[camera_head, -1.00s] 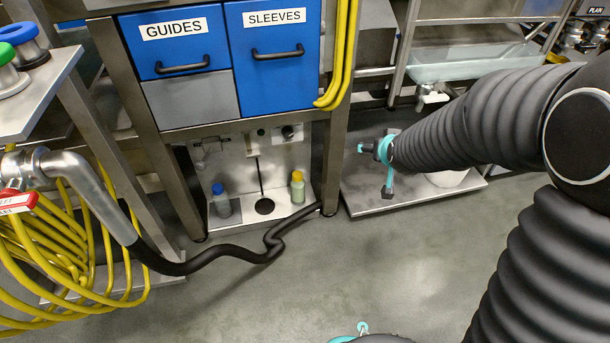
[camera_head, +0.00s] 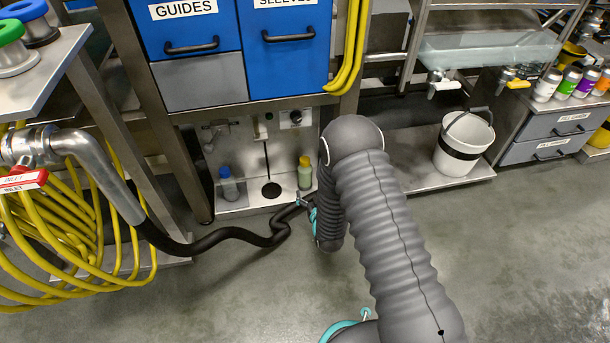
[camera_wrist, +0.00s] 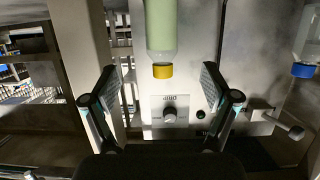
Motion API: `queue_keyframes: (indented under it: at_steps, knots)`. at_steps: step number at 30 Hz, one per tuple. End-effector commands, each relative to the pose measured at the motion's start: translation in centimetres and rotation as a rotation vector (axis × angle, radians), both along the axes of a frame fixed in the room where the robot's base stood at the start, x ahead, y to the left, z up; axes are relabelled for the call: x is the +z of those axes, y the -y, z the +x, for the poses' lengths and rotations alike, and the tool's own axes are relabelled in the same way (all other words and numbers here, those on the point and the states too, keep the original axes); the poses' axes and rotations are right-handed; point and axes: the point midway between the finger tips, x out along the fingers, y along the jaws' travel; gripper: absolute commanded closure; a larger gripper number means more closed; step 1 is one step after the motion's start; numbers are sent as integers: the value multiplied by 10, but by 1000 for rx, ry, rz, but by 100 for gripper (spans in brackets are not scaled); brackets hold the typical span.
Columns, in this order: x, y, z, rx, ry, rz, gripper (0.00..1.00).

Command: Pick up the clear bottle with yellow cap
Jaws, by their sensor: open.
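The clear bottle with the yellow cap (camera_head: 304,176) holds pale green content. It stands upright on the low steel shelf, at the right side of the recess under the blue drawers. In the wrist view the bottle (camera_wrist: 161,28) appears upside down at top centre, its yellow cap in line with the gap between my fingers. My gripper (camera_head: 306,205) is low, just in front of and below the bottle in the head view. In the wrist view my gripper (camera_wrist: 160,82) is open and empty, with a finger to either side. The bottle's base is cut off there.
A blue-capped bottle (camera_head: 229,186) stands left on the same shelf (camera_head: 250,205); its cap also shows in the wrist view (camera_wrist: 303,70). A black hose (camera_head: 235,233) runs along the floor before the shelf. A knob panel (camera_wrist: 169,112) is behind. A white bucket (camera_head: 462,143) stands right.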

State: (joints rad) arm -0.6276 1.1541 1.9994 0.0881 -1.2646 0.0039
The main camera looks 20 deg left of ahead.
Motion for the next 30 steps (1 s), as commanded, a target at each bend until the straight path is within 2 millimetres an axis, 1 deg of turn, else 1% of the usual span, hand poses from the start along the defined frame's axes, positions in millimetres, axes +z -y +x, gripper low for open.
queue_keyframes:
  at_steps: [1, 5, 8, 15, 18, 26, 30]
  knots:
    - [-7, -2, -4, 6, 4, 1, 14]
    - [-15, -6, -5, 12, 17, 7, 14]
    - [-19, -12, 5, 12, 20, 9, 14]
    - [-32, -33, 41, 11, 19, 9, 14]
    - [-37, -40, 52, 11, 19, 8, 14]
    - [-41, -47, 66, 11, 18, 8, 14]
    - [-46, -54, 83, 11, 19, 9, 14]
